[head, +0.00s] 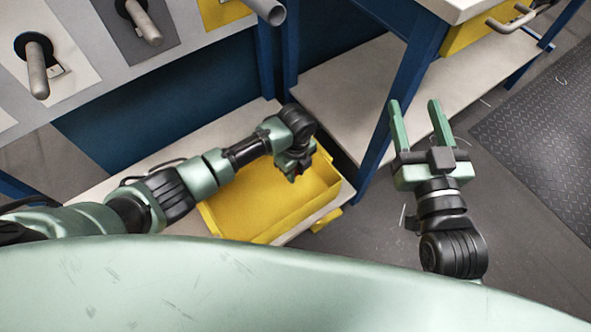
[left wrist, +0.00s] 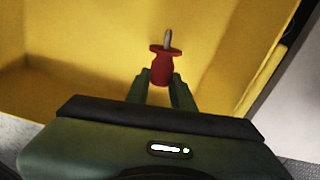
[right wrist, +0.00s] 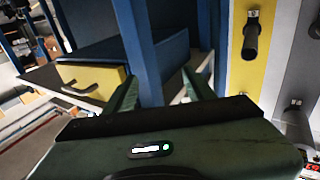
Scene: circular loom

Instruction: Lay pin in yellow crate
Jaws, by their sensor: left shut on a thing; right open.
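The pin (left wrist: 161,68) is red with a flange and a grey metal tip. In the left wrist view it is held between the fingers of my left gripper (left wrist: 161,88), tip pointing away. The yellow crate (head: 244,207) is an open box on the low shelf in the head view. Its yellow walls (left wrist: 90,45) fill most of the left wrist view. In the head view my left gripper (head: 293,172) is over the right part of the crate, and the pin is hidden there. My right gripper (head: 414,108) is open and empty, right of the crate.
A blue post (head: 402,85) stands between the crate and my right gripper. A pale lower shelf (head: 345,85) lies behind it. Panels with grey pegs (head: 37,70) are at the upper left. Grey floor (head: 360,240) is clear at the right.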

